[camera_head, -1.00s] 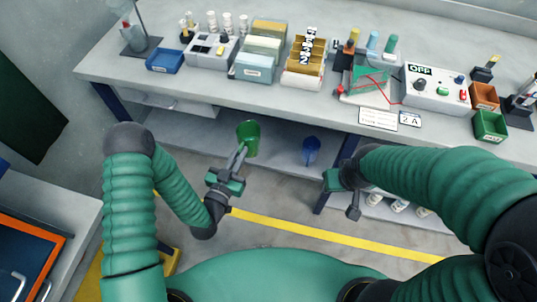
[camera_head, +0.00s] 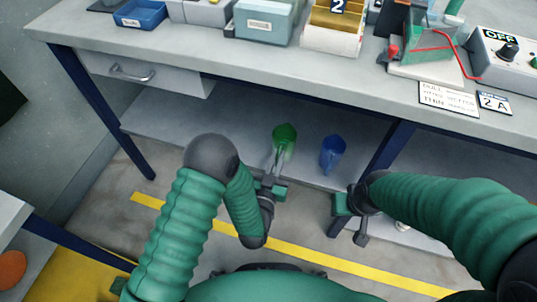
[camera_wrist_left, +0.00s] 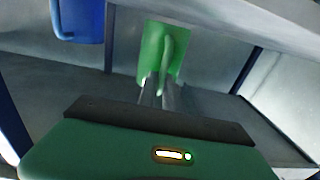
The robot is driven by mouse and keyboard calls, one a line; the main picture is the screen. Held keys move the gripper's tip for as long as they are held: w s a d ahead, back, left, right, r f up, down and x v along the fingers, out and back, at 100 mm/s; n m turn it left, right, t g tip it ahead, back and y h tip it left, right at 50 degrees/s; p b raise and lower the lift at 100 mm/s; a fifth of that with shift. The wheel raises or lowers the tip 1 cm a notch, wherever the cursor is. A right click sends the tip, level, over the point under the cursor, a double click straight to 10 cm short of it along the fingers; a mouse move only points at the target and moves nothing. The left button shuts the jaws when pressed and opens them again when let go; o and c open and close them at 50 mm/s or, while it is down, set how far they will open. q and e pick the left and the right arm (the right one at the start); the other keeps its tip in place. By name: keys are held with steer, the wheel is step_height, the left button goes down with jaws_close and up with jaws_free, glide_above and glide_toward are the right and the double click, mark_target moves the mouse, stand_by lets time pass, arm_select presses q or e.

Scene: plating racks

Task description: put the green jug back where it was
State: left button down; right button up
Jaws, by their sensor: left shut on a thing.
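The green jug (camera_head: 286,138) is at the lower shelf under the bench, left of a blue jug (camera_head: 333,152) in the head view. My left gripper (camera_head: 276,163) is shut on the green jug's handle. In the left wrist view the green jug (camera_wrist_left: 157,48) shows beyond my left gripper (camera_wrist_left: 158,90), its handle between the fingers. I cannot tell whether its base touches the shelf. The blue jug (camera_wrist_left: 82,20) is at the top left there. My right gripper (camera_head: 348,212) is apart from both jugs, near a bench leg, and its jaw opening is unclear.
The lower shelf (camera_head: 190,135) is bare left of the green jug. The bench top (camera_head: 250,68) overhangs it, with a drawer (camera_head: 140,72) at left. A blue bench leg (camera_head: 388,147) stands right of the blue jug. A yellow line (camera_head: 320,260) crosses the floor.

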arm_select(q)
steer(key=w+f+b, duration=0.1)
steer(key=w+a+f+b, duration=0.1)
steer(key=w+f+b, duration=0.1)
steer(key=w+a+f+b, duration=0.1)
steer(key=w, duration=0.1)
steer(key=shift+w+a+f, duration=0.15)
steer(key=shift+a, duration=0.05)
steer(key=shift+a+f, duration=0.1)
steer(key=shift+a, duration=0.05)
steer(key=shift+a+r, duration=0.1)
steer(key=shift+r, duration=0.1)
steer(key=shift+f, duration=0.15)
steer(key=c, duration=1.5)
jaws_free()
steer(key=shift+d, duration=0.2)
steer(key=shift+a, duration=0.1)
